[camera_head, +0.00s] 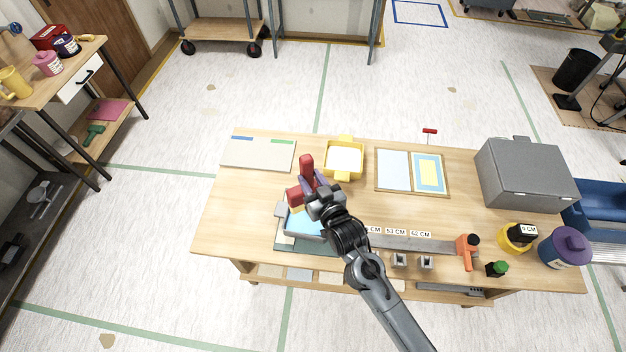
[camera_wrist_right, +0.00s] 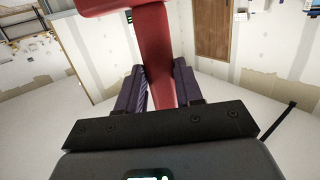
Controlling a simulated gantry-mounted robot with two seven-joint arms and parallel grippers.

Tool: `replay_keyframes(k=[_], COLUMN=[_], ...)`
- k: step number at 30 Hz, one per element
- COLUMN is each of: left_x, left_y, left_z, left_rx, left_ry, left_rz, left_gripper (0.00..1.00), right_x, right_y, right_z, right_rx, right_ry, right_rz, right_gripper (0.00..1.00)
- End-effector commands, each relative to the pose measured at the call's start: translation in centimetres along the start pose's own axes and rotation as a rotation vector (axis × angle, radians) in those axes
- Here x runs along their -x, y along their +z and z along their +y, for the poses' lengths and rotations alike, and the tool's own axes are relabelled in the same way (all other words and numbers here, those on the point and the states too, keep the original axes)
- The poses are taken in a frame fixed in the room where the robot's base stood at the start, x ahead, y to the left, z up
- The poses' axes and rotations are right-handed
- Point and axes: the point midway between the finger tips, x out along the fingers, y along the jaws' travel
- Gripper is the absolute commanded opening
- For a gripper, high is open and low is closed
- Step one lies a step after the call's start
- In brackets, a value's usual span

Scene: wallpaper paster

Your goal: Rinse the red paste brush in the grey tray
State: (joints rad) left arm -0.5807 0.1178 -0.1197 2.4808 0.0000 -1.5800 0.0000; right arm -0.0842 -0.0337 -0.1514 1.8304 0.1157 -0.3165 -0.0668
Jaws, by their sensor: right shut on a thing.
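My right gripper (camera_head: 317,184) is shut on the red paste brush (camera_head: 306,167) above the left part of the workbench. In the right wrist view the red brush (camera_wrist_right: 158,55) stands between the two purple-grey fingers (camera_wrist_right: 160,90), with a wider red part at its top. The grey tray (camera_head: 288,222), with a blue surface inside, is on the bench just below the gripper. My right gripper and arm hide part of it. I cannot tell whether the brush touches the tray. My left gripper is not in view.
A yellow tray (camera_head: 343,160) with white contents stands behind the gripper. Framed panels (camera_head: 410,172) lie to its right, and a large grey box (camera_head: 525,175) is at the far right. A long ruler strip (camera_head: 420,244), an orange-handled tool (camera_head: 467,251) and a purple tub (camera_head: 565,247) are along the front.

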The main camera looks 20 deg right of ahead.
Motion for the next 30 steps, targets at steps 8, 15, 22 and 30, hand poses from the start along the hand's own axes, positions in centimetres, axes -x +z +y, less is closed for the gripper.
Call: replay_keyframes(k=[8, 15, 22, 30], left_x=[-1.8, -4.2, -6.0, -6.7], left_y=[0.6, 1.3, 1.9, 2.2], left_z=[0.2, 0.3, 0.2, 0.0], left_rx=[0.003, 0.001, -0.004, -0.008], left_ry=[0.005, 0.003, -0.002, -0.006], left_rz=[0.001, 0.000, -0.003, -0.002], left_gripper=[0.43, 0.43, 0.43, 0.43], right_x=[-0.3, -0.6, -0.9, -1.1], right_y=[1.8, 4.3, 6.4, 8.0], right_z=[0.0, 0.0, 0.0, 0.0], right_rx=[-0.001, -0.001, -0.001, -0.001], right_ry=[0.000, 0.000, 0.000, 0.000], right_rz=[0.002, 0.002, 0.002, 0.001], right_gripper=[0.00, 0.00, 0.00, 0.00])
